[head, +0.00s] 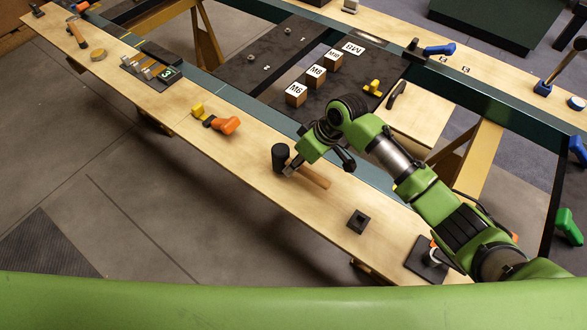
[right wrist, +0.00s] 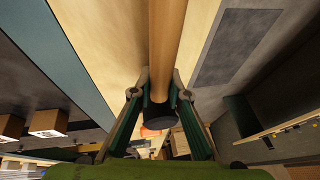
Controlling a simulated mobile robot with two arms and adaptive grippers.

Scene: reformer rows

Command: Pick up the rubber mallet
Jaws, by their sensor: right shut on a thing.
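The rubber mallet has a black head (head: 280,156) and a light wooden handle (head: 315,177). It is at the pale wooden plank (head: 245,143) along the near side of the workbench. My right gripper (head: 292,167) is shut on the handle close to the head. In the right wrist view the fingers of my right gripper (right wrist: 157,92) close around the wooden handle (right wrist: 168,40), with the black head (right wrist: 160,119) beyond them. I cannot tell whether the mallet is clear of the plank. My left gripper is not in view.
An orange-handled tool (head: 226,125) and a yellow one (head: 198,109) lie up-left on the plank. A small black square block (head: 358,220) stands to the lower right. Labelled wooden blocks (head: 296,94) stand on the dark board behind. Open floor (head: 130,190) lies at left.

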